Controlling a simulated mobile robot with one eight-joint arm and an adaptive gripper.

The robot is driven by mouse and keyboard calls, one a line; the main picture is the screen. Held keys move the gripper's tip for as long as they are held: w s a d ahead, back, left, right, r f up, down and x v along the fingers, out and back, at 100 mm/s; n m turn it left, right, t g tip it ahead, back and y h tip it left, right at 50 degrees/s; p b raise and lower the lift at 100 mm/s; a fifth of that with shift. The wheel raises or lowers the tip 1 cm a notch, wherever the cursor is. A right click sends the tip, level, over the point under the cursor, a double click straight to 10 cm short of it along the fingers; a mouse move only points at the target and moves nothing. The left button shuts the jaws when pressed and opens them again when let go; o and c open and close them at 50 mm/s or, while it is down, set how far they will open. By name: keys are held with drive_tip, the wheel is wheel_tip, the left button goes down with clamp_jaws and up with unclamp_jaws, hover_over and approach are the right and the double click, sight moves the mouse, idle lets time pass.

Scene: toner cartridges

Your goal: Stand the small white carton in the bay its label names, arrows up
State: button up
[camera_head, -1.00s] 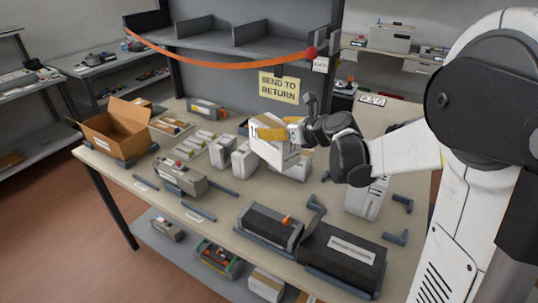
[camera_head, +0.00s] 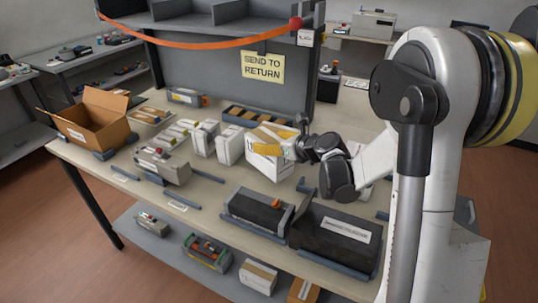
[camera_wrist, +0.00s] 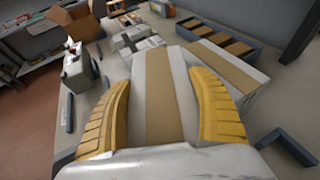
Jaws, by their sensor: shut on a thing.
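A white carton with a tan tape strip (camera_wrist: 165,100) is between the yellow fingers of my gripper (camera_wrist: 160,78) in the wrist view. My gripper (camera_head: 282,135) is shut on it. In the head view the held carton (camera_head: 258,146) is above the table, right of the middle, and my fingers cover part of it. Its label and arrows cannot be read. Another white taped carton (camera_wrist: 244,68) shows just beyond my right finger in the wrist view. A yellow sign (camera_head: 263,66) reading "SEND TO RETURN" hangs on the grey panel.
White cartons (camera_head: 230,148) stand left of my gripper. A grey tray of brown boxes (camera_head: 236,114) lies behind. Black cartridges (camera_head: 335,240) sit at the front right, a grey device (camera_head: 162,167) at the left. An open cardboard box (camera_head: 92,120) stands at the far left. An orange strap (camera_head: 200,41) crosses the shelf.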

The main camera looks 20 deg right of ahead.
drive_tip(key=shift+f+b, duration=0.75)
drive_tip(key=shift+f, duration=1.15)
drive_tip(key=shift+f, duration=0.15)
drive_tip(key=o, duration=1.4)
drive_tip(key=shift+o, duration=0.2)
